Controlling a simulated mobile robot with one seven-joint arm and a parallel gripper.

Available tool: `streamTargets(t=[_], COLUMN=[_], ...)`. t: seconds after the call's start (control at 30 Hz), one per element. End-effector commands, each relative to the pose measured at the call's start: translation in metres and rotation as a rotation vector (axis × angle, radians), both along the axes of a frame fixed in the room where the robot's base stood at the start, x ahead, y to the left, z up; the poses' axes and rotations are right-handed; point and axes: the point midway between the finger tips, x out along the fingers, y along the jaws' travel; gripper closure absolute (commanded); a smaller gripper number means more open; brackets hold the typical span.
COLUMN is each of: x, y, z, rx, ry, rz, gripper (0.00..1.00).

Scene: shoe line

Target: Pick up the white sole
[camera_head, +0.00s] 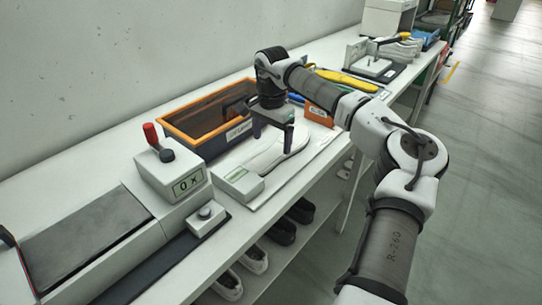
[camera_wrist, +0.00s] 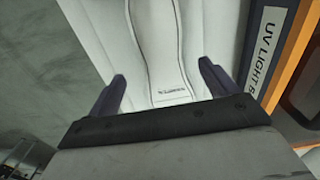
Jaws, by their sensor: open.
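The white sole (camera_head: 268,150) lies flat on a white board on the bench, in front of the orange-edged box. In the wrist view the white sole (camera_wrist: 157,50) runs up the middle of the picture, with small dark print near its lower end. My gripper (camera_head: 272,132) is over the far end of the sole, pointing down. In the wrist view the two fingers of my gripper (camera_wrist: 162,88) are apart, one on each side of the sole, with nothing held. I cannot tell how high the fingertips are above the board.
The orange-edged box (camera_head: 207,118), labelled UV light in the wrist view (camera_wrist: 268,45), stands close behind the sole. A small white block (camera_head: 238,184) is at the sole's near end. A counter device with a red knob (camera_head: 172,172) stands left. Shoes (camera_head: 280,230) sit on the shelf below.

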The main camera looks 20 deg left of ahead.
Motion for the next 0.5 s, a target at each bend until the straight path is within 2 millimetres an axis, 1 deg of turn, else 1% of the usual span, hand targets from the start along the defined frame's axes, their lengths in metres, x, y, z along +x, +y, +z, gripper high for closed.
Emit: streamTargets(t=[0.07, 0.2, 0.3, 0.4, 0.5], x=[0.0, 0.0, 0.0, 0.0, 0.0], y=[0.001, 0.002, 0.002, 0.002, 0.002], z=[-0.008, -0.031, -0.042, -0.047, -0.048], rx=[0.0, 0.0, 0.0, 0.001, 0.0], ry=[0.003, 0.004, 0.003, 0.002, 0.001], rz=[0.001, 0.001, 0.0, 0.0, 0.0], gripper=[0.15, 0.15, 0.15, 0.15, 0.15])
